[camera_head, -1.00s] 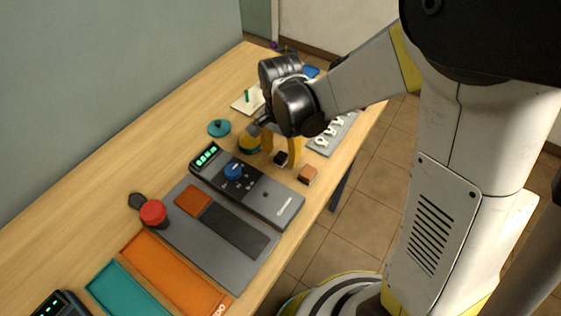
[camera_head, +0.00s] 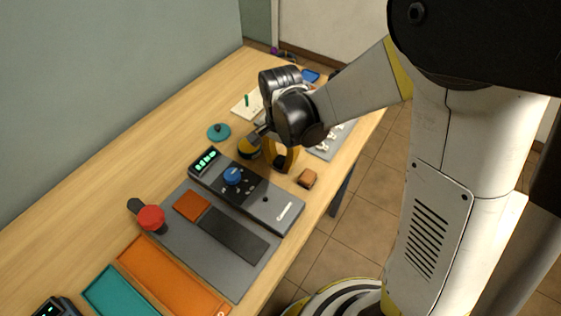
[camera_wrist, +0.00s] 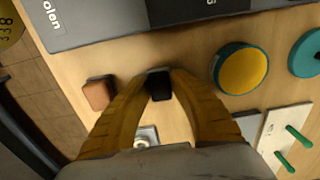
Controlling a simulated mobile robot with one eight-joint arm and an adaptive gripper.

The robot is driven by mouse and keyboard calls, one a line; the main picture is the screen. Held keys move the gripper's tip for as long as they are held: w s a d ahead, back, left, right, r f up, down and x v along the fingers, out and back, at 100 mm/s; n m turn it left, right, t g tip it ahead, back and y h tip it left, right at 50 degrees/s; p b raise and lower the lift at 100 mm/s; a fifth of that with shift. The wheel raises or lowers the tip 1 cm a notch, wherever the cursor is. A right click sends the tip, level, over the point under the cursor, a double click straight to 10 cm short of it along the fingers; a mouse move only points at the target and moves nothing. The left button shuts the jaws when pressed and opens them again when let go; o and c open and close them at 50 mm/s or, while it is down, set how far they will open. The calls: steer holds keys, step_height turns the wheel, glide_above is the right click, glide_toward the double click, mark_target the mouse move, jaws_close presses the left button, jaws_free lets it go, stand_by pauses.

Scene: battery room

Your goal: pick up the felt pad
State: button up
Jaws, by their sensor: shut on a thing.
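A small black block (camera_wrist: 159,86), which seems to be the felt pad, sits between the yellow fingertips of my gripper (camera_wrist: 158,90) in the wrist view. The fingers touch it from both sides and are shut on it. In the head view my gripper (camera_head: 280,160) points down at the table beyond the grey device, and the black block (camera_head: 280,161) shows partly between the fingers. The block is at or very near the table top; I cannot tell whether it is clear of it.
A brown block (camera_head: 307,178) lies close by, near the table edge. A yellow-topped teal disc (camera_wrist: 240,68) is on the other side. The grey device (camera_head: 262,205) with a blue knob stands in front. A teal knobbed disc (camera_head: 218,132) lies farther left.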

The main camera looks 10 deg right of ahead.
mark_target(280, 159)
step_height(280, 159, up, 4)
steer(key=shift+r+p, duration=0.1)
steer(key=shift+p, duration=1)
steer(key=s+d+r+p, duration=0.4)
steer(key=s+d+r, duration=0.2)
steer(key=s+d, duration=0.2)
steer(key=shift+s+d+r, duration=0.15)
steer(key=shift+s+r, duration=0.05)
steer(key=shift+o, duration=1)
jaws_close()
steer(key=shift+w, duration=0.1)
